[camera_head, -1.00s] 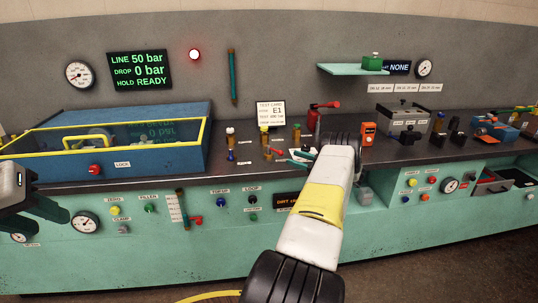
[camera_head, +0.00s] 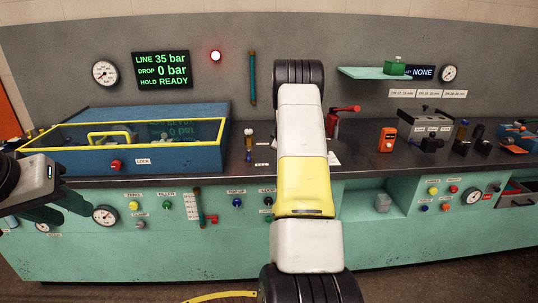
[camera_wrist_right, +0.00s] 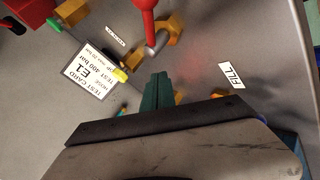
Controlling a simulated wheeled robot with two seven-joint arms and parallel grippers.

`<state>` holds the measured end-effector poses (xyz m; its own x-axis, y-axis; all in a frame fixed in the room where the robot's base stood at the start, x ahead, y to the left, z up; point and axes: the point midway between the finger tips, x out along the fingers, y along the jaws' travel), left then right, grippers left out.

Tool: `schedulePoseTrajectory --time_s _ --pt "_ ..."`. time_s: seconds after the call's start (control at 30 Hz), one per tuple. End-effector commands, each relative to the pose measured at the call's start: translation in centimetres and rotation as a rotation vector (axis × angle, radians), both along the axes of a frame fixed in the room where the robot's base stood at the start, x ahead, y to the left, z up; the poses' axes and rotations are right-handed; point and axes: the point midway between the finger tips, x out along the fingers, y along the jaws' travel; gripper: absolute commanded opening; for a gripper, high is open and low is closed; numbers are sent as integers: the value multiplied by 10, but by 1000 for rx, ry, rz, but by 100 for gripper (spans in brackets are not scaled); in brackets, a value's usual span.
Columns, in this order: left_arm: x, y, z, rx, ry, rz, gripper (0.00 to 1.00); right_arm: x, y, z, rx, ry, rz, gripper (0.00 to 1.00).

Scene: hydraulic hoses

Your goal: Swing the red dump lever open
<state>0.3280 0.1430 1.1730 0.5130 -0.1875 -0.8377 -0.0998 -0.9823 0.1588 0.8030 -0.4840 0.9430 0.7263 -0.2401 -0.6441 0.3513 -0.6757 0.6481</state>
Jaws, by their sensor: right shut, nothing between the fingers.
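A red lever (camera_head: 345,109) on a red post stands at the back of the bench, just right of my right arm in the head view. A red handle (camera_wrist_right: 146,12) on a grey pivot beside brass fittings shows at the top of the right wrist view; I cannot read its label. My right gripper (camera_wrist_right: 157,78) is shut and empty, its fingertips below that handle and apart from it in the picture. In the head view my right arm hides it. My left gripper (camera_head: 70,205) is open and empty at the lower left, in front of the bench.
A blue case (camera_head: 205,125) with a yellow-framed window fills the left of the bench. A test card (camera_wrist_right: 95,70) and a FILL label (camera_wrist_right: 231,75) lie near my right gripper. An orange meter (camera_head: 387,140) stands to the right. The display (camera_head: 162,70) reads LINE 35 bar, DROP 0 bar.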

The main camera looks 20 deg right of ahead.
Motion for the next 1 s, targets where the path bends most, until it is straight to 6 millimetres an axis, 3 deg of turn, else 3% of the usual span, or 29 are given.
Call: schedulePoseTrajectory --time_s 0.03,0.3,0.5,0.67,0.9,1.0 --pt "0 0 0 0 0 0 36 -4 12 2 -44 54 -3 0" --pt "0 0 0 0 0 0 36 -47 53 10 -263 342 -29 0" --pt "0 0 0 0 1 0 36 -65 64 -25 -542 615 51 0" --pt "0 0 0 0 0 0 36 -77 75 -34 -802 834 114 0" --pt "0 0 0 0 0 0 36 -87 107 -17 -1231 1154 160 0" --pt "0 0 0 0 0 0 36 -88 117 -8 -1328 1222 152 0"
